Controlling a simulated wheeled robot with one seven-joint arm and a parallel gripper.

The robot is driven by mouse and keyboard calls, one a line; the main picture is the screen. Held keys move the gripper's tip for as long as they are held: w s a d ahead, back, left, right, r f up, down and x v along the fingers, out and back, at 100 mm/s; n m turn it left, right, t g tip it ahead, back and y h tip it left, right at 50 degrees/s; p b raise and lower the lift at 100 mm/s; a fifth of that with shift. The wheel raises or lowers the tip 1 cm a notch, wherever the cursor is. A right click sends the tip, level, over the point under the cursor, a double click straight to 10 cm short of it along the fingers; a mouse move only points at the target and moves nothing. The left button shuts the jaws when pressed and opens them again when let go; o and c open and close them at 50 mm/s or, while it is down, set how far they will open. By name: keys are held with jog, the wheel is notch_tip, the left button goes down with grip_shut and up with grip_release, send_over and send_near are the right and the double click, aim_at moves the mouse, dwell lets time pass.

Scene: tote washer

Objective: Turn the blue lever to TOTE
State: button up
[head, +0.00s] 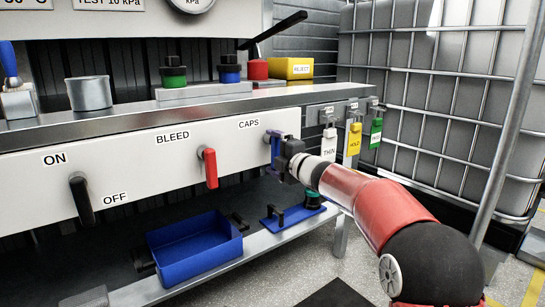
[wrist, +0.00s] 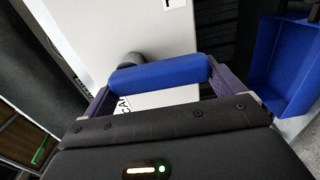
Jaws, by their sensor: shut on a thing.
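The blue lever (head: 274,146) is on the white panel, right of the red lever and just below and right of the CAPS label (head: 249,124). My gripper (head: 284,152) is at the lever and covers much of it and the panel behind it. In the wrist view the blue lever (wrist: 160,74) lies across between my two purple fingers, which are shut on it. Its dark round pivot (wrist: 132,59) shows behind its left end. The letters CA of a label show below it, and a cut-off label with a T (wrist: 175,3) is at the top edge.
The red BLEED lever (head: 209,167) and black ON/OFF lever (head: 81,198) are further left. A blue bin (head: 195,247) sits on the shelf below. Hanging tags (head: 329,143) and a wire cage (head: 440,100) are to the right.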

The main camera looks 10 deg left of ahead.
jog(key=shift+f+n, duration=0.15)
jog(key=shift+n, duration=0.15)
jog(key=o, duration=1)
jog(key=shift+o, duration=0.2)
jog(key=v, duration=0.8)
jog(key=shift+b, duration=0.35)
jog(key=s+d+r+m+t+h+p, duration=0.1)
jog(key=s+d+r+m+h+p, duration=0.15)
jog(key=d+m+h, duration=0.35)
jog(key=s+d+r+m+t+h+p, duration=0.1)
jog(key=s+d+r+m+h, duration=0.1)
jog(key=s+d+m, duration=0.45)
jog(key=s+d+r+m+t+h+p, duration=0.1)
jog(key=d+r+m+h+p, duration=0.2)
jog(key=d, duration=0.5)
jog(key=s+d+f+m+g+h+p, duration=0.1)
jog(key=s+d+f+m+g, duration=0.1)
jog(key=s, duration=0.8)
jog(key=s+d+f+m+g+p, duration=0.2)
jog(key=s+f+m+g, duration=0.2)
jog(key=s, duration=0.5)
jog(key=s+d+f+m+g+h+p, duration=0.1)
jog(key=s+d+f+m+g, duration=0.1)
jog(key=s+f+m, duration=0.4)
jog(key=s+f+g, duration=0.1)
jog(key=s, duration=0.3)
jog(key=shift+s+d+m+h, duration=0.3)
jog(key=shift+d+m, duration=0.05)
